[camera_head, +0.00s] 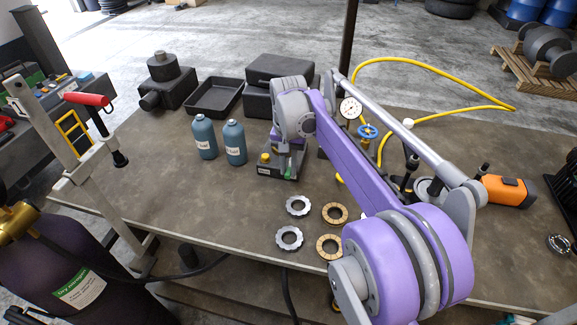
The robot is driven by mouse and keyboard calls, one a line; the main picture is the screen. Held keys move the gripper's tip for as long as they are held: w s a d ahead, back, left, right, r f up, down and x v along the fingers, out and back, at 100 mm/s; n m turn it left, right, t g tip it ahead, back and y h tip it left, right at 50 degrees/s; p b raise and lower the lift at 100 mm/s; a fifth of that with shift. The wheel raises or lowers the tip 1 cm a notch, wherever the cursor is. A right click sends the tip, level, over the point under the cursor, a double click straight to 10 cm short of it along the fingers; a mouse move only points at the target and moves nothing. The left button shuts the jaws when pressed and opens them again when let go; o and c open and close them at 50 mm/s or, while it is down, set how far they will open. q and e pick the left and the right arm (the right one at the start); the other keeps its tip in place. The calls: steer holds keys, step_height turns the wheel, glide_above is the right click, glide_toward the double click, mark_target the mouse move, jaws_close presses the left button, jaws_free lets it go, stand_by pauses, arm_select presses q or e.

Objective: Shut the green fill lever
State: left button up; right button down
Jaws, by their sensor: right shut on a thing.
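A small bench unit (268,170) with a yellow cap (265,157) and a white label stands on the table, just right of two blue-grey bottles. My purple right arm reaches over it from the lower right. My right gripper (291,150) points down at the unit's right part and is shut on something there. A bit of green shows at the jaws, which fits the green fill lever, but the arm's wrist hides most of it. The lever's exact angle cannot be told. My left gripper is not in view.
Two bottles (204,137) stand left of the unit. Black cases (272,70), a black tray (215,96) and a gauge (350,108) stand behind. Ring discs (298,205) lie in front. An orange tool (508,191) lies right. The table's left part is clear.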

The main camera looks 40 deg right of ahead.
stand_by(0.3)
steer(key=d+n, duration=0.1)
steer(key=n, duration=0.1)
steer(key=s+n, duration=0.1)
steer(key=n, duration=0.1)
steer(key=shift+s+d, duration=0.15)
steer(key=shift+d, duration=0.25)
steer(key=n, duration=0.1)
steer(key=d+n, duration=0.1)
steer(key=n, duration=0.1)
steer(key=d+n, duration=0.1)
steer(key=shift+s+n, duration=0.3)
steer(key=shift+n, duration=0.1)
steer(key=d+n, duration=0.1)
steer(key=n, duration=0.1)
steer(key=d+n, duration=0.1)
steer(key=n, duration=0.1)
steer(key=shift+w+d+p, duration=0.1)
steer(key=shift+w+p, duration=0.05)
steer(key=shift+p, duration=0.25)
steer(key=shift+w+d+n, duration=0.25)
steer(key=shift+d+n, duration=0.2)
steer(key=shift+n, duration=0.7)
steer(key=shift+w+d+n, duration=0.2)
steer(key=shift+d+n, duration=0.25)
steer(key=shift+n, duration=0.7)
steer(key=c, duration=0.8)
jaws_free()
